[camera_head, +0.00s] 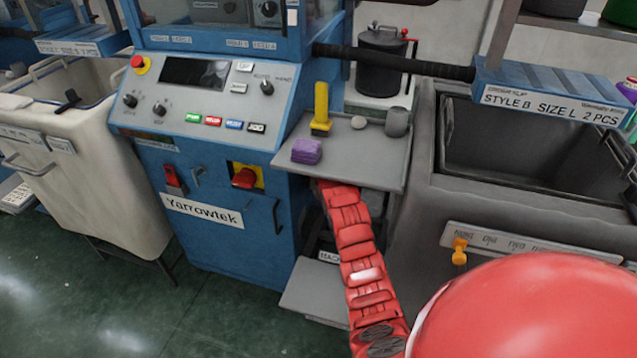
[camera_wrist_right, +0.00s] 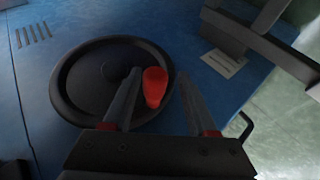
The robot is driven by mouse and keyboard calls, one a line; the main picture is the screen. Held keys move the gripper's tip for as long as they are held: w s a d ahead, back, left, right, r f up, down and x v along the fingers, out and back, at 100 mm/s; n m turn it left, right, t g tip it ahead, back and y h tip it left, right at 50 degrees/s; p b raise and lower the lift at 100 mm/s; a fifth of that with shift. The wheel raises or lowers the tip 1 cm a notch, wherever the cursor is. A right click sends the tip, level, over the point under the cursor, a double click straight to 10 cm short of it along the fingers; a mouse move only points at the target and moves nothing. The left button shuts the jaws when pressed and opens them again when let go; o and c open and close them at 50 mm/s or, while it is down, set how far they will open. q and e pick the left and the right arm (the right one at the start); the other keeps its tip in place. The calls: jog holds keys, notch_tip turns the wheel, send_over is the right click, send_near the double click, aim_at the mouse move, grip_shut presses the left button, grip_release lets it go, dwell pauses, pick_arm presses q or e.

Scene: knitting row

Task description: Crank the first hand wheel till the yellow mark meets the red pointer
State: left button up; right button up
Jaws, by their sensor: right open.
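The hand wheel (camera_wrist_right: 85,82), a dark round disc on a blue panel, fills the left middle of the right wrist view. A red knob-like piece (camera_wrist_right: 155,86), seemingly the wheel's handle, stands out at its right edge. My right gripper (camera_wrist_right: 159,76) is open, one finger on each side of the red piece; I cannot tell whether they touch it. I cannot make out a yellow mark or a separate red pointer. In the head view the wheel and my right gripper are hidden under the grey shelf, where my red arm reaches. My left gripper is not in view.
The blue machine (camera_head: 238,262) stands beside the arm. The grey shelf (camera_head: 375,165) above it holds a yellow-handled brush (camera_head: 321,105), a purple block (camera_head: 306,151) and small grey items. A grey bin (camera_head: 425,210) is at right, a cream bin (camera_head: 100,190) at left. Floor is clear in front.

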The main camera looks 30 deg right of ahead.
jog(key=s+a, duration=0.4)
jog(key=s, duration=0.7)
